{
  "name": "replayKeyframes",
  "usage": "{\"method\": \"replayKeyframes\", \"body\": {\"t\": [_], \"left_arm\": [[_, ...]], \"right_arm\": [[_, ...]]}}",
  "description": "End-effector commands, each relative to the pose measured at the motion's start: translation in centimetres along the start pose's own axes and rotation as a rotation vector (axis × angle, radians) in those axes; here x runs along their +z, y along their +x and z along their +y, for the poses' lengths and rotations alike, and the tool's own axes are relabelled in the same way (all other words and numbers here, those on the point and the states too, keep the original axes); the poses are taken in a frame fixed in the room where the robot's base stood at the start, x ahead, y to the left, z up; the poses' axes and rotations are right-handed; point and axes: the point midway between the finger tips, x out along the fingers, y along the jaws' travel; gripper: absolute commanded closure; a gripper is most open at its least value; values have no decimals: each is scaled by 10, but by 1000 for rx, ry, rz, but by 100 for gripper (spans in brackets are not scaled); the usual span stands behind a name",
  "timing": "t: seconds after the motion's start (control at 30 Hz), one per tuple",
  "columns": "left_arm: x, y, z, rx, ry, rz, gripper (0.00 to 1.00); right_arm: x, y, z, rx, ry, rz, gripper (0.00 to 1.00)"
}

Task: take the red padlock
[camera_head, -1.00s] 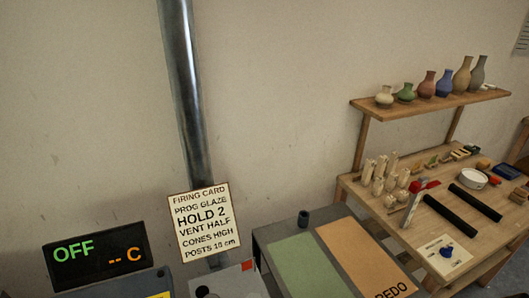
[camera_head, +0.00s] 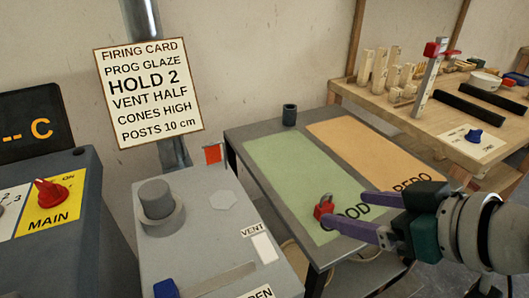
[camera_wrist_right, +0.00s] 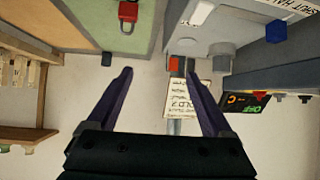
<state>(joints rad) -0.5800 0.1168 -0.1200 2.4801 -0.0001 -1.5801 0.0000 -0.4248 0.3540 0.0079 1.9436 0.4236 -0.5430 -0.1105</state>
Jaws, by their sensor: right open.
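The red padlock (camera_head: 323,208) stands on the green panel (camera_head: 285,175) of the grey table, near its front edge by the partly covered lettering. It also shows at the top of the right wrist view (camera_wrist_right: 128,14), beyond the left finger. My right gripper (camera_head: 350,209) comes in from the right with its purple fingers spread. The fingers point toward the padlock, just right of it in the head view. In the right wrist view the space between the fingers (camera_wrist_right: 160,76) holds nothing. My left gripper is out of view.
A small dark cup (camera_head: 289,115) stands at the table's back. An orange panel (camera_head: 370,150) lies beside the green one. A wooden bench (camera_head: 440,120) is behind right.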

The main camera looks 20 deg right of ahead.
Motion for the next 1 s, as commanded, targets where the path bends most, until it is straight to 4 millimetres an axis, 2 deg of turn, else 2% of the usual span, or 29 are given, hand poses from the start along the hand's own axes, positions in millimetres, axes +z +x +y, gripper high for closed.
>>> {"method": "replayKeyframes", "body": {"t": [0.03, 0.2, 0.3, 0.5, 0.73, 1.0], "left_arm": [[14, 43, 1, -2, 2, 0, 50], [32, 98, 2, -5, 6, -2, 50], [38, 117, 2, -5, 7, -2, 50], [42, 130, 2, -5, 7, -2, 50], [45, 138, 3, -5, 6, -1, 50], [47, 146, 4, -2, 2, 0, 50]], "right_arm": [[33, 28, 9, 12, 5, 29, 15], [64, 65, 35, 52, 24, 135, 15], [74, 76, 47, 72, 32, 179, 15], [76, 87, 58, 90, 42, 220, 15], [68, 117, 61, 91, 41, 221, 15], [62, 139, 62, 90, 43, 221, 15]]}}
